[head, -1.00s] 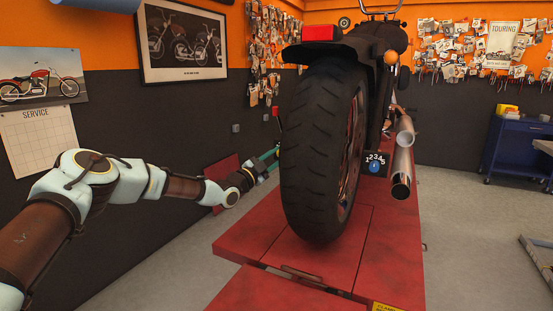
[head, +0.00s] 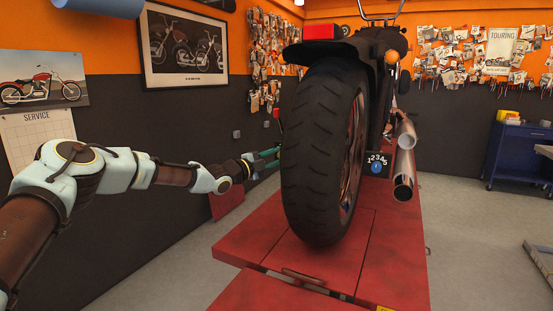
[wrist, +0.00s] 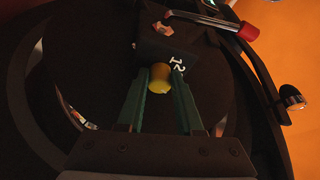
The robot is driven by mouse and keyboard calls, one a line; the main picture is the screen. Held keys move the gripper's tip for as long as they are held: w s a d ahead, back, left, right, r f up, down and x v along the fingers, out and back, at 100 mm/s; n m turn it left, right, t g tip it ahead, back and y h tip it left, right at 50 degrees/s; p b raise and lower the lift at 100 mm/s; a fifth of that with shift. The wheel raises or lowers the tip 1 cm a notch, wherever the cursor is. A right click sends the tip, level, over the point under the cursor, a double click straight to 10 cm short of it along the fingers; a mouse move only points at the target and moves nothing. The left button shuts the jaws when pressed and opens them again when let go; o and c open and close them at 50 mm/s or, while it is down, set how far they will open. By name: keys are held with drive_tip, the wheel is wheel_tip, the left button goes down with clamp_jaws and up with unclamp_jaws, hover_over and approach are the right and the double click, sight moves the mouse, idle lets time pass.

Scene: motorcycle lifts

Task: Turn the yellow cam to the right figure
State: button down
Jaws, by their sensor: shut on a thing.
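The yellow cam (wrist: 159,76) is a small rounded knob in the wrist view, set at a black block (wrist: 165,45) with white figures. The figures 1 and 2 show; any others are hidden by the finger or out of sight. My gripper (wrist: 160,86) has its two green fingers on either side of the cam and is shut on it. Which figure the cam points to cannot be told. In the head view my gripper (head: 262,160) reaches behind the left side of the rear tyre (head: 322,150), which hides its tips and the yellow cam.
A blue cam (head: 376,168) on a black plate with figures 1 to 5 sits right of the tyre, near the exhaust pipes (head: 403,165). The motorcycle stands on a red lift (head: 310,255).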

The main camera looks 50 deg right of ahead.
idle(0.3)
drive_tip(key=c, duration=0.8)
unclamp_jaws()
drive_tip(key=shift+c, duration=0.2)
drive_tip(key=shift+a, duration=0.1)
drive_tip(key=w+a+f+b, duration=0.1)
drive_tip(key=a+b, duration=0.3)
drive_tip(key=a, duration=0.6)
drive_tip(key=shift+a, duration=0.25)
drive_tip(key=shift+w, duration=0.1)
